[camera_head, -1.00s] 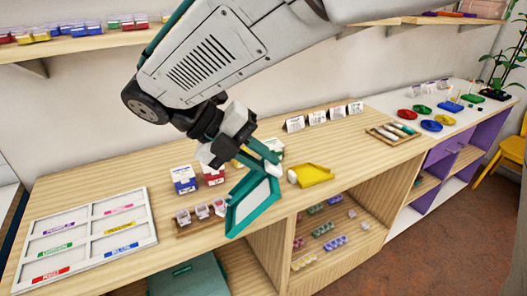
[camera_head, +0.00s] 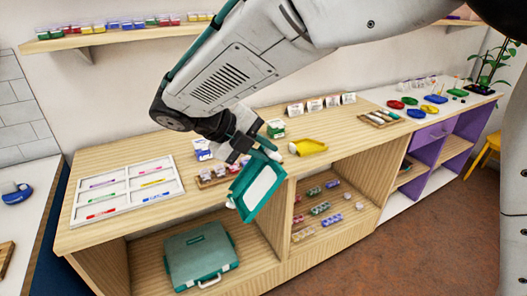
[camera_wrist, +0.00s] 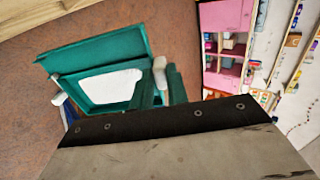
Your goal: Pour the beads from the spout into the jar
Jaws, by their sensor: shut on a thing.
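My gripper (camera_head: 258,150) is shut on a teal, shallow tray-like piece with a pale inside (camera_head: 240,184), which I take for the spout. It hangs steeply tilted in front of the counter's front edge. In the wrist view the teal spout (camera_wrist: 95,52) lies ahead of my gripper (camera_wrist: 162,82), over the brown floor. I cannot make out separate beads in it; its pale area looks plain. Small clear jars (camera_head: 206,177) stand in a wooden rack on the counter, behind the spout and partly hidden by it. I cannot tell which jar is meant.
A yellow scoop (camera_head: 311,147) lies on the wooden counter (camera_head: 345,140) right of my gripper. A white board with coloured labels (camera_head: 125,190) lies at left. Small boxes (camera_head: 202,148) stand behind the jars. A teal case (camera_head: 200,257) sits on the lower shelf. A wall shelf (camera_head: 140,36) runs above.

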